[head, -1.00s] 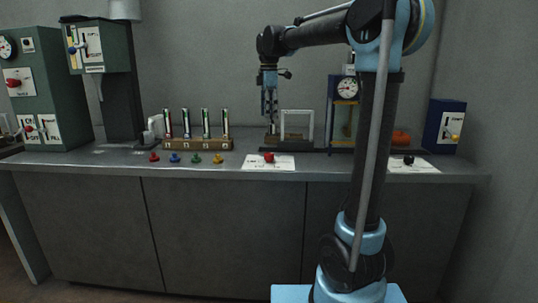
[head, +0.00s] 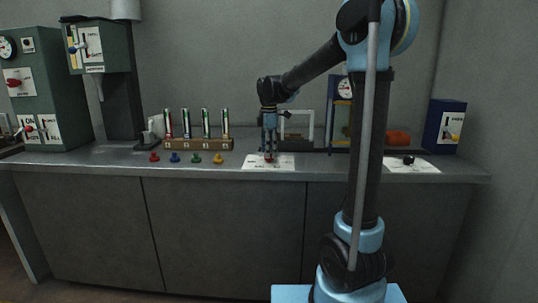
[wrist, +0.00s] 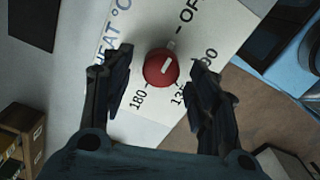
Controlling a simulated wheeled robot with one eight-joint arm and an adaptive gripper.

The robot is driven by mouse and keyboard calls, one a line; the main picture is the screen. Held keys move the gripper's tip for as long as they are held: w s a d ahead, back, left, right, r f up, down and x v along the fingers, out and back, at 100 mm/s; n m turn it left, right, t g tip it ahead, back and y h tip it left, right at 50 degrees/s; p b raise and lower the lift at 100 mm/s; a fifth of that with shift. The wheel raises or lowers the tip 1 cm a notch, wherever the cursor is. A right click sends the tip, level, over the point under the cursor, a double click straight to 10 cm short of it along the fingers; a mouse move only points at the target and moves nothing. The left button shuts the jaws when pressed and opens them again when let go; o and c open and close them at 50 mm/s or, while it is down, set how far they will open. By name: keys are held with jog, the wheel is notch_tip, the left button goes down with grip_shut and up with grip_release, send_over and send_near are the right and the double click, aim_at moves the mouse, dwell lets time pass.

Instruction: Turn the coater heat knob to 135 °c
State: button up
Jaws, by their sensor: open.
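The red heat knob (wrist: 161,68) shows in the wrist view on a white plate (wrist: 215,22) lettered HEAT °C, OFF, 135 and 180, with one partly hidden label ending in 0. Its white pointer line is turned toward the OFF mark. My gripper (wrist: 160,80) is open, with one dark finger on each side of the knob and visible gaps to it. In the head view my gripper (head: 270,149) points straight down over the white plate (head: 285,164), and its fingertips mostly hide the knob.
Coloured knobs (head: 196,158) lie along the counter left of the plate, before a wooden rack (head: 185,145) of tubes. A black knob (head: 408,160) on another plate is to the right. A gauge stand (head: 344,88) is behind my arm.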

jog(key=shift+f, duration=0.8)
jog(key=c, duration=1.1)
jog(key=shift+o, duration=0.2)
